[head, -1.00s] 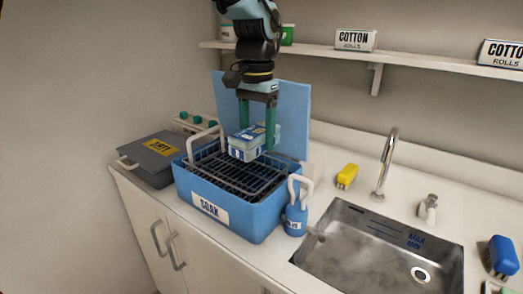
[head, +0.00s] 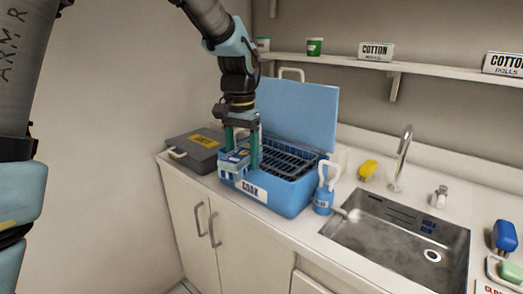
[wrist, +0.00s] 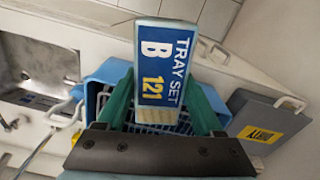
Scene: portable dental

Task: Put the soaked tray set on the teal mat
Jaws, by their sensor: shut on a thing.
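My gripper (head: 242,158) is shut on a blue and white tray set (head: 233,164). In the wrist view the tray set (wrist: 168,65) sits between the green fingers and its label reads "TRAY SET B 121". In the head view it appears at the front left edge of the blue soak bin (head: 290,197), overlapping the rim; I cannot tell its exact height. The bin's lid stands open behind, and a dark rack (head: 290,158) shows inside. I do not see a teal mat in either view.
A grey box labelled "DIRTY" (head: 197,157) stands left of the bin. A blue bottle (head: 323,202), a sink (head: 395,238) with a tap (head: 403,160) and a yellow item (head: 368,169) are to its right. A blue item (head: 504,237) lies at far right. A shelf runs above.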

